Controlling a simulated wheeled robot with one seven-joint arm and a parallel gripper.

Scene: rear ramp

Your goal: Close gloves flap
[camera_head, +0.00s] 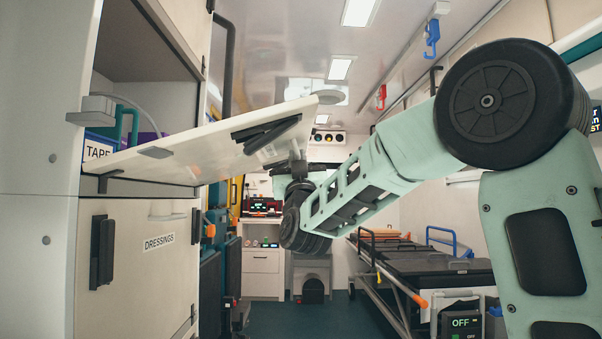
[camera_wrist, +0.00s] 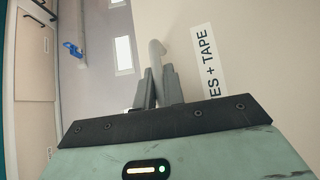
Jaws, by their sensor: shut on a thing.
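The gloves flap (camera_head: 205,146) is a pale panel swung out from the cabinet on the left, tilted with its far edge higher than its hinge side. In the wrist view the flap (camera_wrist: 265,60) fills the right side, with a label (camera_wrist: 208,60) reading "ES + TAPE", partly cut off by my gripper. My gripper (camera_head: 297,160) is at the flap's outer end. In the wrist view its fingers (camera_wrist: 157,88) are shut on a grey curved handle (camera_wrist: 157,54) on the flap. The handle is mostly hidden in the head view.
The open compartment (camera_head: 140,60) holds a bin labelled TAPE (camera_head: 98,150). Below is a shut DRESSINGS door (camera_head: 140,265). A stretcher (camera_head: 430,265) stands at the right. The floor aisle (camera_head: 310,320) between is clear.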

